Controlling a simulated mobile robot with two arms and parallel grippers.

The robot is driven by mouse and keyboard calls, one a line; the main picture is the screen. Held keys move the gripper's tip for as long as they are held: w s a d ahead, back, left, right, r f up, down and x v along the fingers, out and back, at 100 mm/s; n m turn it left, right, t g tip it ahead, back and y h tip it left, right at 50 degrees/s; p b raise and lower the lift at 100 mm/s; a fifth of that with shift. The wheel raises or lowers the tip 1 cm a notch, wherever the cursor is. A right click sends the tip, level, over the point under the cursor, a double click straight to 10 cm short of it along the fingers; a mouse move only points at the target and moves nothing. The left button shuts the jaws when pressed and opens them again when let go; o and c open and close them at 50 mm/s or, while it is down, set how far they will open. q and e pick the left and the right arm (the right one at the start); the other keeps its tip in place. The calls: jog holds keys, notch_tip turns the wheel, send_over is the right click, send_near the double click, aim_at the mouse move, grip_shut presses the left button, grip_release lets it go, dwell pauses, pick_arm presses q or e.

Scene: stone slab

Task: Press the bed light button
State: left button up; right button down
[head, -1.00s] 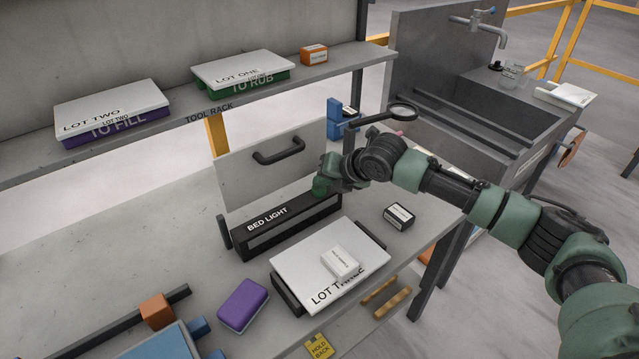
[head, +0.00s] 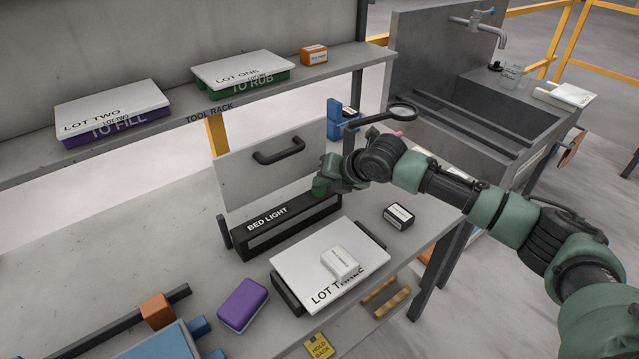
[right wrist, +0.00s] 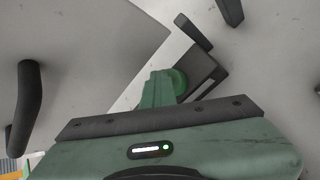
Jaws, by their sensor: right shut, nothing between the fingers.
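The bed light (head: 285,232) is a long black box with white lettering on the worktop, in front of an upright grey panel. A green round button (head: 319,187) sits at its right end. It also shows in the right wrist view (right wrist: 181,80), partly hidden by my fingers. My right gripper (head: 327,177) is shut and empty, with its fingertips (right wrist: 158,88) right at the button. I cannot tell whether they touch it or whether it is pushed in. My left gripper is not in view.
The panel (head: 235,180) with its black handle (head: 279,151) stands just behind. A lidded tray (head: 310,262) with a white box (head: 340,262), a black-and-white box (head: 398,216) and a purple block (head: 243,305) lie in front. A shelf (head: 185,117) overhangs the left.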

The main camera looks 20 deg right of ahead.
aim_at(322, 189)
jog(key=shift+s+f, duration=0.3)
jog(key=shift+f, duration=0.6)
jog(key=shift+d+p, duration=0.1)
jog(key=shift+p, duration=0.2)
jog(key=r+p, duration=0.5)
jog(key=r, duration=0.1)
jog(key=shift+w+r+p, duration=0.2)
jog(key=shift+w+p, duration=0.15)
jog(key=shift+p, duration=0.05)
jog(key=shift+w, duration=0.1)
